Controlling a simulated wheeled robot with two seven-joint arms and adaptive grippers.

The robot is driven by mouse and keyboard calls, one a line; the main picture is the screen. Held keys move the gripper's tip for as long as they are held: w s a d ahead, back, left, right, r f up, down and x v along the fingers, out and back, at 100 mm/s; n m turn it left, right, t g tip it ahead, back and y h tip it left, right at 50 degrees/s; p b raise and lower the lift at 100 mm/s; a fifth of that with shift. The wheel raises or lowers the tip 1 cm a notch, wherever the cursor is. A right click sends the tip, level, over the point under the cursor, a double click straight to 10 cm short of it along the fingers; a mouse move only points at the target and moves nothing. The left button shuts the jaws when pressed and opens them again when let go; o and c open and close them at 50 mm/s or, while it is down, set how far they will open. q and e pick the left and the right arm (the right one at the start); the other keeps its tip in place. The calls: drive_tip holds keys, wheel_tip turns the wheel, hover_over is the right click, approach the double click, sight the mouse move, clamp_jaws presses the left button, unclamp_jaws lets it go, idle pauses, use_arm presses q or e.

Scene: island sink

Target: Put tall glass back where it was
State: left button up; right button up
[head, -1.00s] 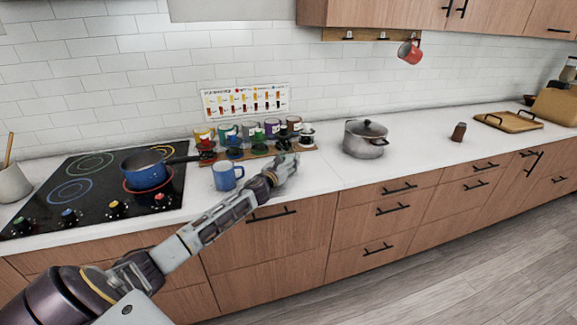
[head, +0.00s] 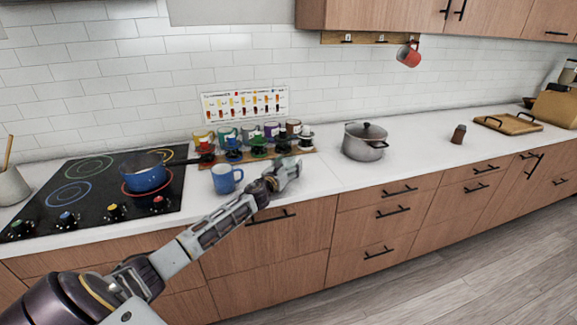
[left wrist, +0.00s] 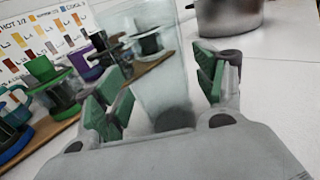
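The tall clear glass (left wrist: 165,75) stands between the two green-padded fingers of my left gripper in the left wrist view. It is see-through, wider at the far end, with a dark round patch at its near end. My left gripper (head: 292,166) is over the counter in the head view, right of the blue mug and in front of the jar rack. Its fingers are spread on either side of the glass; whether the pads touch it I cannot tell. The glass does not show clearly in the head view. My right gripper is not in view.
A blue mug (head: 224,181) stands just left of the gripper. Behind is a wooden rack (left wrist: 151,79) with several coloured jars. A lidded steel pot (head: 365,146) stands to the right, a blue pan (head: 146,178) on the stove at left. The counter right of the pot is mostly clear.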

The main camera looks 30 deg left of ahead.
sight(285, 167)
use_arm(q)
drive_tip(key=shift+r, duration=0.1)
drive_tip(key=shift+s, duration=0.4)
drive_tip(key=shift+s+d, duration=0.15)
drive_tip(key=shift+s, duration=1.55)
drive_tip(key=shift+s+d, duration=0.1)
drive_tip(key=shift+s, duration=1.85)
drive_tip(key=shift+s+d, duration=0.1)
drive_tip(key=shift+s, duration=0.95)
drive_tip(key=shift+s+d, duration=0.1)
drive_tip(key=shift+s, duration=0.75)
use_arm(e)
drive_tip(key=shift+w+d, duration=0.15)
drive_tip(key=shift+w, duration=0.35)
